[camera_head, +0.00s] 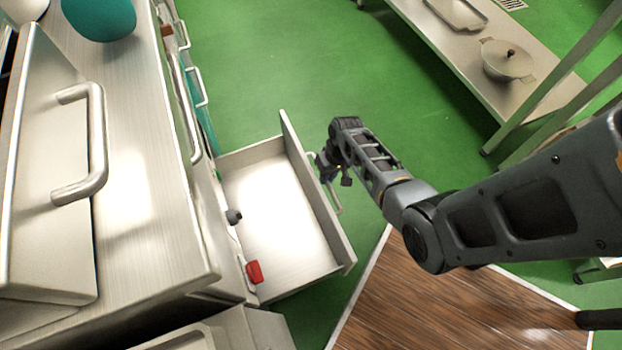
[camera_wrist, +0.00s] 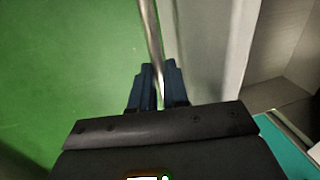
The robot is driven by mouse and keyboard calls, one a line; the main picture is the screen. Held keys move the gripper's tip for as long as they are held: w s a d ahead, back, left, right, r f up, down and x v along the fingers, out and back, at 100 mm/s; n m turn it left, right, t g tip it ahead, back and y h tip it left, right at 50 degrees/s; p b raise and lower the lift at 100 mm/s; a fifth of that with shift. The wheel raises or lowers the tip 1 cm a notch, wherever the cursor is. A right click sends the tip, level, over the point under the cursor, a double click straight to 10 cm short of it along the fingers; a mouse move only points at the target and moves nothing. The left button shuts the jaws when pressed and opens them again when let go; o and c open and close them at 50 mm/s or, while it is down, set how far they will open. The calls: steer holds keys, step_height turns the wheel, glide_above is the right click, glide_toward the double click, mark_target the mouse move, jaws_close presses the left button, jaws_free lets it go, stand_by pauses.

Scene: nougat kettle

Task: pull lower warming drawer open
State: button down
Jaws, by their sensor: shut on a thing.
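The lower warming drawer (camera_head: 277,226) stands well out from the steel cabinet, and its inside shows as an empty bright metal tray. Its front panel (camera_head: 318,203) faces right, with a bar handle (camera_head: 335,198) on the outer side. My gripper (camera_head: 324,170) is at this handle, on the outer side of the front panel. In the wrist view, the handle bar (camera_wrist: 152,40) runs down between the two dark blue fingers of my gripper (camera_wrist: 159,88), which are shut on it. The drawer front (camera_wrist: 204,50) is beside the fingers.
A red knob (camera_head: 254,272) and a dark knob (camera_head: 234,216) are on the cabinet face by the drawer. Green floor (camera_head: 260,70) is clear beyond the drawer; a wooden floor patch (camera_head: 440,300) lies at the front.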

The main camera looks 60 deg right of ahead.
steer(key=shift+s+d, duration=0.3)
steer(key=shift+d, duration=0.1)
steer(key=c, duration=1.1)
jaws_free()
steer(key=r+p, duration=0.1)
steer(key=r, duration=0.1)
steer(key=r+p, duration=0.1)
steer(key=r, duration=0.2)
steer(key=d+r, duration=0.1)
steer(key=r, duration=0.1)
steer(key=shift+s+d+r+p, duration=0.1)
steer(key=shift+s+r+p, duration=0.2)
steer(key=shift+s+p, duration=0.1)
